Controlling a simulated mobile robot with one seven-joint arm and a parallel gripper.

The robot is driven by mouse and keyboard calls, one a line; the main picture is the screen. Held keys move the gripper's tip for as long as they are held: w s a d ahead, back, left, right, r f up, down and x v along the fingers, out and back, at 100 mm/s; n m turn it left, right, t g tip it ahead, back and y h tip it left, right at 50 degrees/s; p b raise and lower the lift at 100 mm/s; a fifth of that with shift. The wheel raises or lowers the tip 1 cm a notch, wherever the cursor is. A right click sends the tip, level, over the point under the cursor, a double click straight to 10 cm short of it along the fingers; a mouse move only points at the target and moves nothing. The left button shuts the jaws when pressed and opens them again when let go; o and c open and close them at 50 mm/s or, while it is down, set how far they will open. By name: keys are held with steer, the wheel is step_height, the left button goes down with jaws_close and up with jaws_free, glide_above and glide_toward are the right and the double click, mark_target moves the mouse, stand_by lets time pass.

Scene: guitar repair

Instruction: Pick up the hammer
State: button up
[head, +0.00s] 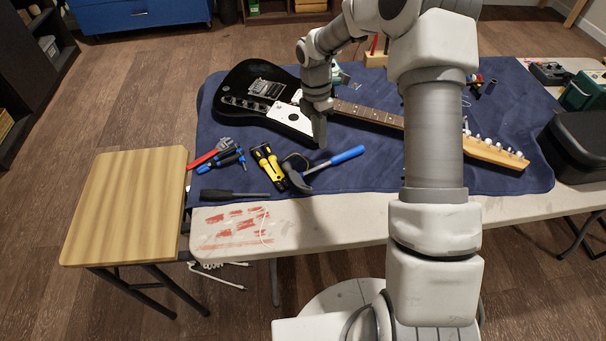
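The hammer (345,156) lies on the dark blue cloth (385,180) near the front edge of the table. My gripper (319,142) points downward, close behind the hammer in the picture, over or in front of the guitar body's right part. Its fingers overlap from this angle, so I cannot tell how far apart they are. I see nothing held in it. Its exact height above the cloth is unclear.
A black electric guitar (249,82) lies behind the hammer, its neck running right. A wooden stool (125,205) stands left.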

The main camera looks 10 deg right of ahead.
mark_target(320, 165)
steer(key=f, duration=0.3)
steer(key=s+f, duration=0.1)
steer(key=f, duration=0.5)
steer(key=shift+s+d+b, duration=0.15)
steer(key=shift+d+b, duration=0.05)
steer(key=shift+b, duration=0.2)
steer(key=shift+r, duration=0.1)
steer(key=shift+c, duration=0.2)
jaws_close()
stand_by(0.7)
